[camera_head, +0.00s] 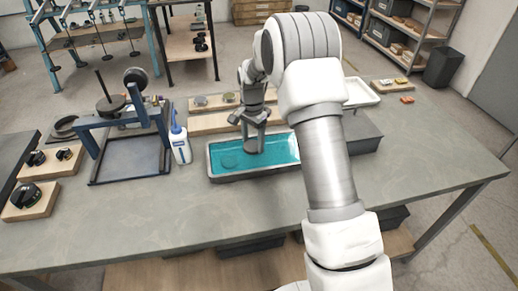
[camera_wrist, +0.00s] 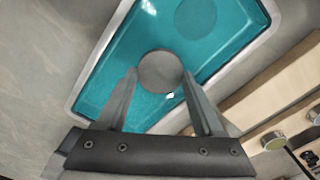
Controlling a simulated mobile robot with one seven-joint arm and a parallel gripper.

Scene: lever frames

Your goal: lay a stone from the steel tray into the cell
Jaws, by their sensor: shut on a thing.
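My gripper (camera_head: 251,135) is over the steel tray (camera_head: 214,175), pointing down. In the wrist view my gripper (camera_wrist: 160,75) is shut on a round grey stone (camera_wrist: 160,68), with a fingertip at each side of it. The tray's metal rim (camera_wrist: 96,62) surrounds a teal, watery inside. A second round stone (camera_wrist: 195,17) lies in the teal, tinted by it; in the head view this stone (camera_head: 230,160) is in the left part of the tray. I cannot tell whether the held stone touches the tray floor. I cannot pick out the cell with certainty.
A blue lever frame (camera_head: 91,141) with dark weights stands left of the tray. A white bottle (camera_head: 180,146) stands between them. Wooden boards (camera_head: 222,122) with small discs lie behind the tray. A dark box (camera_head: 362,134) is to the right. The front bench strip is clear.

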